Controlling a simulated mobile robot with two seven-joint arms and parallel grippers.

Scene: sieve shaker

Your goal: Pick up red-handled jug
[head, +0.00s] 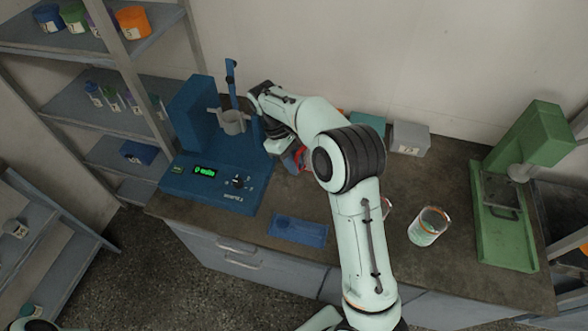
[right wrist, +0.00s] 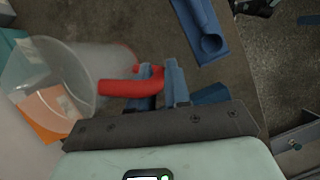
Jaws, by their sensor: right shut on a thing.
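The red-handled jug is clear, with a red handle (right wrist: 118,88). In the right wrist view its see-through body (right wrist: 75,70) lies to the left of my right gripper (right wrist: 160,76). The fingers are shut on the handle, one on each side of it. In the head view only a bit of the red handle (head: 302,160) shows, since my right arm covers most of the jug. There my right gripper (head: 290,153) is at the handle, just right of the blue machine. I cannot tell whether the jug touches the bench. My left gripper is not in view.
The blue sieve shaker (head: 205,185) with a lit display stands left on the bench. A blue tray (head: 298,231) lies in front. Shelves line the left.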

